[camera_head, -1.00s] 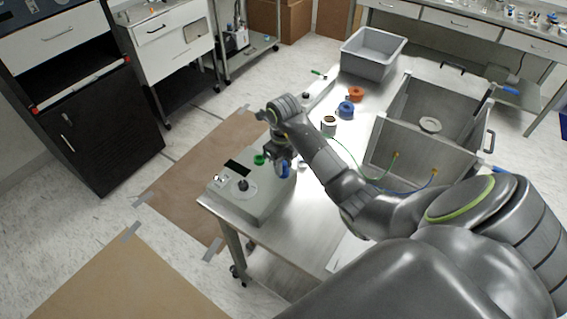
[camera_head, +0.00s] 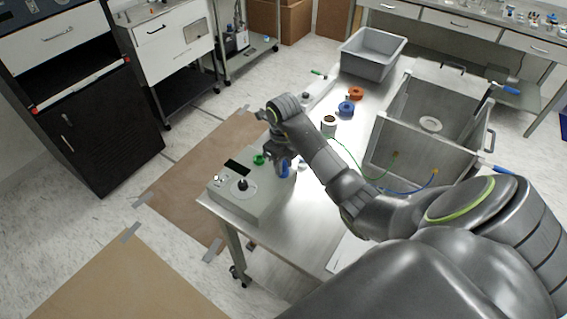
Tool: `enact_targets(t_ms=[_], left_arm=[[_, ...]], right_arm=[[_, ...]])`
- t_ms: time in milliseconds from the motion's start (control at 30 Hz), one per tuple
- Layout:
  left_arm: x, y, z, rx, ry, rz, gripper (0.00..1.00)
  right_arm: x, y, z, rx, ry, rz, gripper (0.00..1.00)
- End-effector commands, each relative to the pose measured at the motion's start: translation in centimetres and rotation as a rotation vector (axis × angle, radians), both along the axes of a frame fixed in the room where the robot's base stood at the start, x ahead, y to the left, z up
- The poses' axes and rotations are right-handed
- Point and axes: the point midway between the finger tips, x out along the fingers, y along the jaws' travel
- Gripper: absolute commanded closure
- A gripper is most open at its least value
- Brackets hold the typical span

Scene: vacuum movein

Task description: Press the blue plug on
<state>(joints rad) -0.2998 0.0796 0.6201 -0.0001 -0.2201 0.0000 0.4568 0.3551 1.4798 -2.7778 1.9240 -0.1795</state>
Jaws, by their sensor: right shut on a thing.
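The blue plug (camera_head: 285,168) is at the right end of the grey box-shaped device (camera_head: 253,207) on the steel table. My right gripper (camera_head: 279,161) is shut on the blue plug, just above the device's top. The arm hides part of the contact, so I cannot tell how far the plug is seated. A green plug (camera_head: 259,159) sits on the device to the left of the gripper. A black knob (camera_head: 242,184) is on the device's front part. My left gripper is not in view.
A steel open chamber (camera_head: 424,130) with green and blue hoses stands at the table's right. A blue roll (camera_head: 346,108), an orange roll (camera_head: 356,93) and a metal cup (camera_head: 328,125) stand behind my arm. A grey bin (camera_head: 372,53) is at the far end.

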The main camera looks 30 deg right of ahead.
Motion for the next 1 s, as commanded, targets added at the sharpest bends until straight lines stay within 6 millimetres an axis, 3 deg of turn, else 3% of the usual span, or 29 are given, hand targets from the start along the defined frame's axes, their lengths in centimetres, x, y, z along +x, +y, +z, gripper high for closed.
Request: enact_targets(t_ms=[367,400,567,767,933,1000], left_arm=[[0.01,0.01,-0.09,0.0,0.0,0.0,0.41],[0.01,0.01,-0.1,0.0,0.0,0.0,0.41],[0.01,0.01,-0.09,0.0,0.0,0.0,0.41],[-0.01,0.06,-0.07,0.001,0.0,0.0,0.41],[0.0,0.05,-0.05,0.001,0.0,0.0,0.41],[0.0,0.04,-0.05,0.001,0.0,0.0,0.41]], right_arm=[[-0.36,0.1,-0.53,0.006,0.013,-0.001,0.94],[-0.36,0.11,-0.55,0.006,0.013,-0.001,0.68],[-0.3,0.03,-0.47,0.003,0.011,-0.002,0.47],[-0.19,0.02,-0.31,0.002,0.007,-0.001,0.46],[-0.15,0.02,-0.23,0.002,0.006,-0.001,0.25],[-0.13,0.03,-0.21,0.002,0.005,-0.001,0.24]])
